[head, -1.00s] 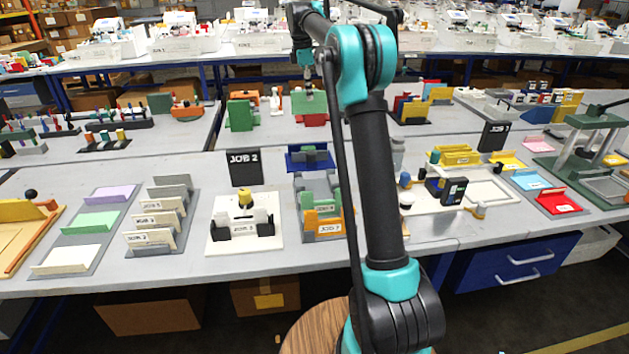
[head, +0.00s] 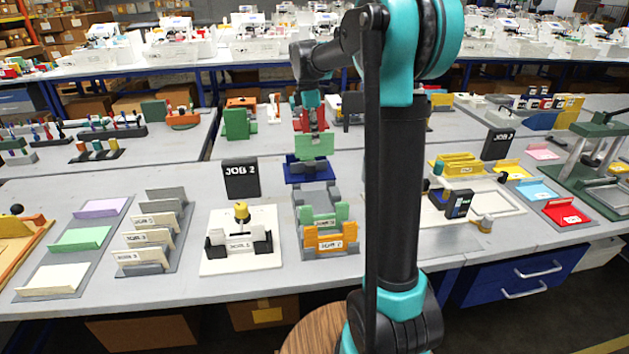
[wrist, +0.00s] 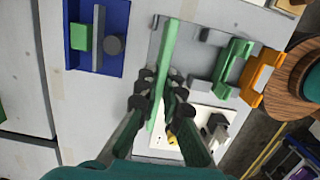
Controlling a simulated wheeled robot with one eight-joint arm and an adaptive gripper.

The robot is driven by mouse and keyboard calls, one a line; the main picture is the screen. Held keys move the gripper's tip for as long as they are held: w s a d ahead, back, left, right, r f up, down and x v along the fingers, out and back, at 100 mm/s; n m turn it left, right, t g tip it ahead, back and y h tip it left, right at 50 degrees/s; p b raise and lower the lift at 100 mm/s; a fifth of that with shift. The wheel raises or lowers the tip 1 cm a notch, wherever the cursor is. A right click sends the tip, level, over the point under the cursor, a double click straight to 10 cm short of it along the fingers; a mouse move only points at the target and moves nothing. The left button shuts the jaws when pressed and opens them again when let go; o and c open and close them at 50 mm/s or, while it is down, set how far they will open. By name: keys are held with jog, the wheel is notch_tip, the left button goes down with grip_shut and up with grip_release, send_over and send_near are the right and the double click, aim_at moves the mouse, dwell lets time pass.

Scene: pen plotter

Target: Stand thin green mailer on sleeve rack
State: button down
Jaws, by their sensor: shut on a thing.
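My gripper (wrist: 160,92) is shut on the thin green mailer (wrist: 168,48). The wrist view looks down on the mailer's long narrow edge, and the mailer is over the grey base of a rack. In the head view the mailer (head: 314,146) hangs upright below my gripper, in front of the far objects. I take the grey rack (head: 313,190) with green and orange labelled holders as the sleeve rack. It also shows in the wrist view (wrist: 204,62), with the green holder (wrist: 230,68) and orange holder (wrist: 258,76) to the right of the mailer.
A blue tray (head: 294,177) with a grey divider is behind the rack; it shows left of the mailer in the wrist view (wrist: 116,14). A white base (head: 215,262) with black holders stands left of the rack. A JOB 2 sign (head: 241,180) stands behind it.

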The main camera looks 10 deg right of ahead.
aim_at(310, 144)
notch_tip(310, 144, down, 15)
jog(key=shift+f, duration=0.2)
dwell(0.3)
jog(key=shift+f, duration=0.15)
jog(key=c, duration=1.7)
grip_release()
jog(key=r, duration=0.4)
jog(key=a+r, duration=0.1)
jog(key=r, duration=0.7)
jog(key=shift+a+r, duration=0.2)
